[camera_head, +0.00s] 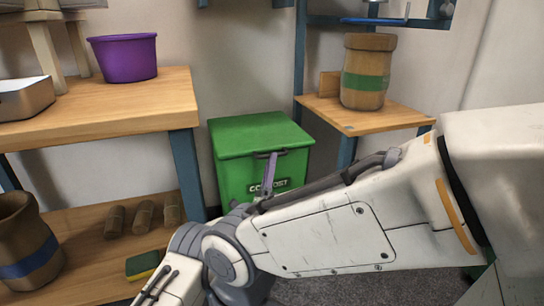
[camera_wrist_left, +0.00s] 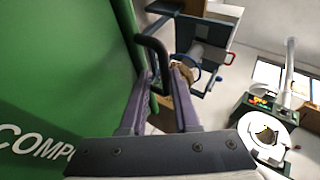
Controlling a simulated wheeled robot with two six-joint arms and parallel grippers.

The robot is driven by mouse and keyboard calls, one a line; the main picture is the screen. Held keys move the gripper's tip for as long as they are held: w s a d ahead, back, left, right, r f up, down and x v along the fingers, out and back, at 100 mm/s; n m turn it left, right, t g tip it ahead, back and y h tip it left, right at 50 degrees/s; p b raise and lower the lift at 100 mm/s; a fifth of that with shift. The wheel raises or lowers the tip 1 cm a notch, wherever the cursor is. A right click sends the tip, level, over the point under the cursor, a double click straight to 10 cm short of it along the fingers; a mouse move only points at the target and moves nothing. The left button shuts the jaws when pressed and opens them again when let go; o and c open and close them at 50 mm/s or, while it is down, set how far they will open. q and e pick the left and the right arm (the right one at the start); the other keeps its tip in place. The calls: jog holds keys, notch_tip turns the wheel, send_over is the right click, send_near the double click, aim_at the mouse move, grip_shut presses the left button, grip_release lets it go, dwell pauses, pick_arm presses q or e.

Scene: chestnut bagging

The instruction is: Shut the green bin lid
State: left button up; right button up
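The green bin (camera_head: 230,172) stands on the floor between two wooden tables, with the word COMPOST on its front. Its lid (camera_head: 258,133) lies level on top, with no clear gap at the front edge. My left gripper (camera_head: 269,161) is at the dark handle (camera_head: 293,152) on the lid's front edge. In the left wrist view, the purple-grey fingers (camera_wrist_left: 161,76) stand on both sides of the handle (camera_wrist_left: 152,43) and look closed on it. The green bin front (camera_wrist_left: 50,90) fills the left of that view. My right gripper is not in view.
A wooden table (camera_head: 110,105) at left holds a purple tub (camera_head: 124,60). Its lower shelf holds several brown rolls, a sponge (camera_head: 143,264) and a brown sack (camera_head: 25,245). A small table (camera_head: 322,108) at right holds a green-banded sack (camera_head: 367,50).

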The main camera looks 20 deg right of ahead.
pick_arm(q)
jog(key=p+v, duration=0.3)
jog(key=v, duration=0.6)
jog(key=shift+s+r+p, duration=0.15)
jog(key=shift+r+p, duration=0.05)
jog(key=shift+p, duration=0.1)
